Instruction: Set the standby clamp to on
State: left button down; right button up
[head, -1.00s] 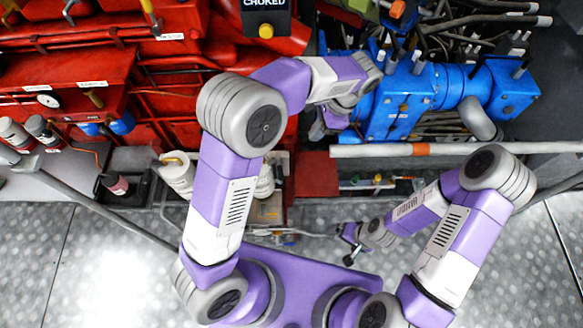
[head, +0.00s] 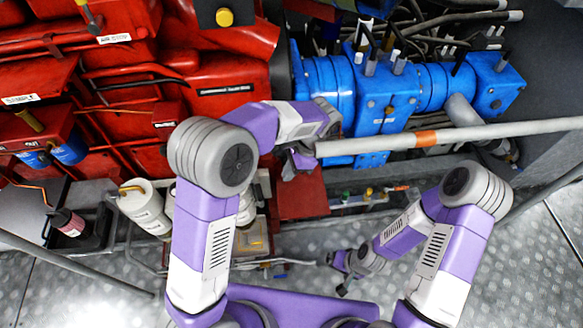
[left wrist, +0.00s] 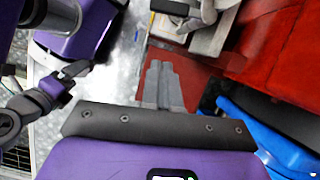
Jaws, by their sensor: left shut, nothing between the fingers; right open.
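I cannot pick out a part marked as the standby clamp in either view. My left gripper (head: 294,168) is at the left end of the grey rail, just below the blue housing (head: 330,88). In the left wrist view its fingers (left wrist: 164,82) are shut together with nothing between them, above a red plate (left wrist: 190,75). The blue housing also shows at the lower right there (left wrist: 265,125). My right gripper (head: 335,272) is open and low, over the metal floor near my base, away from the machinery.
A grey rail (head: 480,133) with an orange band crosses before the blue housing. Red machinery (head: 210,70) with a yellow knob (head: 224,17) fills the upper left. White canisters (head: 145,208) and a dark bottle (head: 68,222) stand lower left.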

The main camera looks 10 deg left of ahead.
pick_arm(q)
jog(key=s+a+f+b, duration=0.2)
jog(key=a+f, duration=0.2)
jog(key=a, duration=0.1)
jog(key=shift+s+f, duration=0.15)
pick_arm(e)
notch_tip(320, 180, down, 3)
jog(key=shift+f, duration=0.1)
